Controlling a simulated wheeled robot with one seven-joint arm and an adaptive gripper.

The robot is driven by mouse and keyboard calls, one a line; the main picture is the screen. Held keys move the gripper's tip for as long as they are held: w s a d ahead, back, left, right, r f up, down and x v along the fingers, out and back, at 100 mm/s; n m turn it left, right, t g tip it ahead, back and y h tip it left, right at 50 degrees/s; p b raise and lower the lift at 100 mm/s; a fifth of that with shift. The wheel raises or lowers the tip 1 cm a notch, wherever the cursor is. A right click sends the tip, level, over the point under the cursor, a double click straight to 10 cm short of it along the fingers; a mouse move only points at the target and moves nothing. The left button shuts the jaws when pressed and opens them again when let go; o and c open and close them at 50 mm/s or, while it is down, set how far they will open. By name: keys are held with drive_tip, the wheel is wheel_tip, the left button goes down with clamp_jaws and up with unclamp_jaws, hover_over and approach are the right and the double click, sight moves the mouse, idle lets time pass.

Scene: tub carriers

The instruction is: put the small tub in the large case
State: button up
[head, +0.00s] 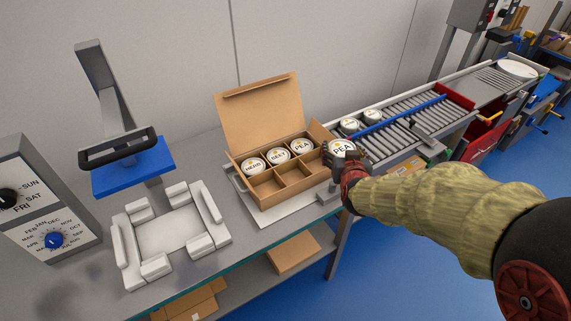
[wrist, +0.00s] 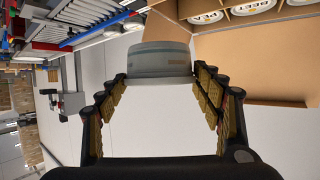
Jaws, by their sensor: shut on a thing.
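My gripper (head: 347,160) is shut on a small white tub (head: 342,147) marked PEA, held in the air just right of the case. In the wrist view the tub (wrist: 160,60) sits between the two fingertips (wrist: 160,80). The large case (head: 262,112) is an open cardboard box with its lid raised, on the bench. Its back row holds tubs marked HERB (head: 253,166), BEET (head: 278,156) and PEA (head: 301,146). The front-row compartments look empty. The case wall (wrist: 245,58) shows at the upper right of the wrist view.
Two more tubs (head: 349,125) (head: 371,116) stand on the roller conveyor (head: 400,118) behind my gripper. A white fixture (head: 170,235) and a blue-plated press (head: 132,180) stand left of the case. A dial panel (head: 45,210) is at far left.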

drive_tip(key=w+a+f+b, duration=0.1)
drive_tip(key=a+f+b, duration=0.1)
drive_tip(key=a+f, duration=0.2)
drive_tip(key=w+a+f+b, duration=0.1)
drive_tip(key=a+f+b, duration=0.1)
drive_tip(key=a+f, duration=0.2)
drive_tip(key=w+a+f+b, duration=0.1)
drive_tip(key=a+f+b, duration=0.1)
drive_tip(key=a+f, duration=0.2)
drive_tip(key=shift+w+a, duration=0.1)
drive_tip(key=shift+a, duration=1.05)
drive_tip(key=shift+r, duration=0.1)
